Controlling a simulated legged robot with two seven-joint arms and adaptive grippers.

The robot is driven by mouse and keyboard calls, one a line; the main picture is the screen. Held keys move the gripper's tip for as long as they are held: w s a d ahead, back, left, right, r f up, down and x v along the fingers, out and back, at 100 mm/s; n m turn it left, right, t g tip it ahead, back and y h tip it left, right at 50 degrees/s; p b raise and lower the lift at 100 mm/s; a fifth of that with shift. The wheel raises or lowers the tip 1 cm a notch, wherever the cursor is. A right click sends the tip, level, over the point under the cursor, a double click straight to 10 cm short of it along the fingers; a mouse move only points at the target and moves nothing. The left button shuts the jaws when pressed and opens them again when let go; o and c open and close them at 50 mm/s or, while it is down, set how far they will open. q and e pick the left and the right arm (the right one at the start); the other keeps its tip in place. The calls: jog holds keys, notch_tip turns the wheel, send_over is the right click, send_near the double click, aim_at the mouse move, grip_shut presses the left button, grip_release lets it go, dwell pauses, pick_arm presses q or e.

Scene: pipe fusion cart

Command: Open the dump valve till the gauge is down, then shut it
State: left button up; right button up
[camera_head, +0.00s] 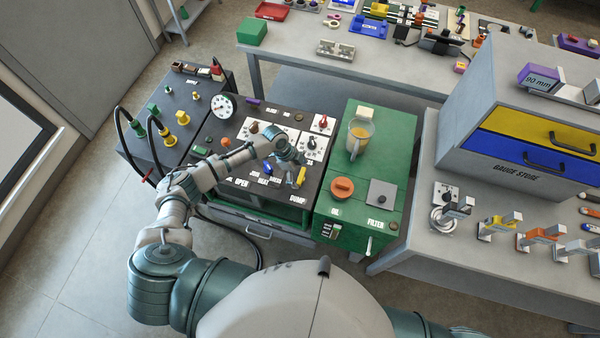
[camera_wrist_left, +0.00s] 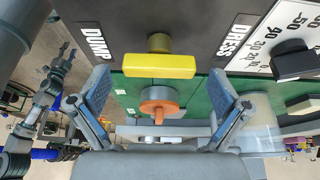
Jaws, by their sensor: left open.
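The yellow dump valve handle (camera_head: 301,175) stands on the dark panel near the DUMP lettering at the front right corner. In the left wrist view the yellow handle (camera_wrist_left: 160,66) lies crosswise between the fingers. The round white gauge (camera_head: 223,106) is at the panel's back left; its reading is too small to tell. My left gripper (camera_head: 290,158) is just above the handle, and its fingers (camera_wrist_left: 160,84) are open, one on each side, with no visible contact. My right gripper (camera_wrist_left: 66,58) shows small at the left of the left wrist view; its jaw state is unclear.
A green cabinet (camera_head: 347,218) with an orange oil cap (camera_head: 342,188) and a jug (camera_head: 359,136) stands right of the panel. Blue lever (camera_head: 268,169) and a red knob (camera_head: 323,122) are close by. Black hoses (camera_head: 128,125) arch at the left.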

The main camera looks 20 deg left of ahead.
pick_arm(q)
jog(key=shift+f, duration=0.25)
jog(key=c, duration=1.1)
jog(key=shift+r, duration=0.1)
